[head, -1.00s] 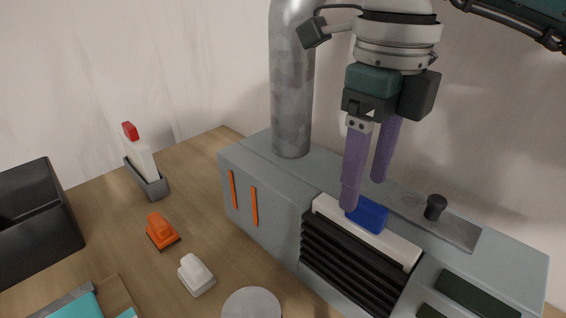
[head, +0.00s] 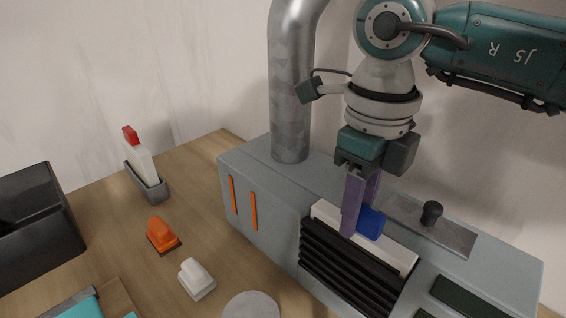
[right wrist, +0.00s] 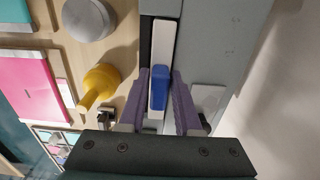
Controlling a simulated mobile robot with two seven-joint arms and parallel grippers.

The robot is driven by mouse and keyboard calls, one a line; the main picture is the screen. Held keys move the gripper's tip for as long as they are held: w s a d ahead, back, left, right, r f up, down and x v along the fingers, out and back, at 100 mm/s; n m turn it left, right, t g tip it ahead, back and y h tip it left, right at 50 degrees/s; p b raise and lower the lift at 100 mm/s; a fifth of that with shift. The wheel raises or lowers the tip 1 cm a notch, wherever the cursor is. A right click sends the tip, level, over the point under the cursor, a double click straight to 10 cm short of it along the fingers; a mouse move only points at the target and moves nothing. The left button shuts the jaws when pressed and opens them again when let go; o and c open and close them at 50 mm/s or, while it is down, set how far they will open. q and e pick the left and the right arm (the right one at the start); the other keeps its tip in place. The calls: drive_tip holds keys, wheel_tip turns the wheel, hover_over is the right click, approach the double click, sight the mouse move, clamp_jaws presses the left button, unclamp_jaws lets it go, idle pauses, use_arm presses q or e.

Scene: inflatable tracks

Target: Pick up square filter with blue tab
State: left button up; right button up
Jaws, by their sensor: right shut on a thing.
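The square filter (head: 396,250) shows as a white top strip seated in the grey machine, with the blue tab (head: 370,223) standing on it. My right gripper (head: 360,222) comes down from above, its purple fingers shut on the blue tab. In the right wrist view the blue tab (right wrist: 160,88) lies between the two purple fingers (right wrist: 160,92), above the white strip (right wrist: 163,45). The filter's lower body is hidden inside the machine. My left gripper is not in view.
The grey machine (head: 270,200) has a metal pipe (head: 290,110), a black knob (head: 431,213) and black vent slats (head: 345,270). On the wooden table stand a red-topped white block in a holder (head: 141,162), an orange piece (head: 161,235), a white piece (head: 196,279) and a black bin (head: 38,215).

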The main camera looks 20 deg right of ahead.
clamp_jaws()
idle(0.8)
